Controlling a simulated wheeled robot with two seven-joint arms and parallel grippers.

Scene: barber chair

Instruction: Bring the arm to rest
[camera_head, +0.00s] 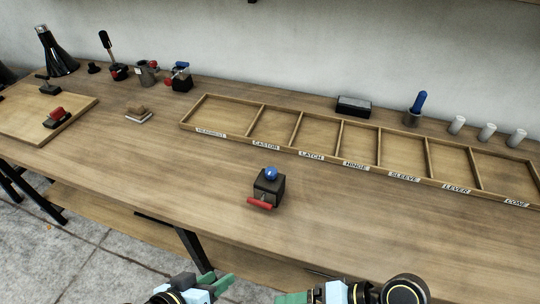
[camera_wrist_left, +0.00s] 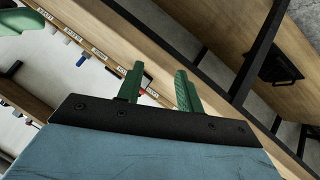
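My left gripper (camera_head: 222,284) is at the bottom edge of the head view, in front of the bench's front edge. In the left wrist view my left gripper (camera_wrist_left: 160,70) has its two green fingers apart with nothing held between them. My right gripper (camera_head: 294,298) is at the bottom of the head view, right of the left one. Only a little green of its fingers shows, so its opening is hidden. Both grippers are apart from the objects on the bench. A black block with a blue ball and red handle (camera_head: 267,188) stands on the bench beyond them.
A labelled wooden tray (camera_head: 270,151) with several empty compartments lies along the back. A wooden board (camera_head: 30,118) with a red-handled part lies left. A blue-handled tool in a cup (camera_head: 416,109) and white cylinders (camera_head: 487,132) stand behind the tray. The front right bench (camera_head: 400,225) is clear.

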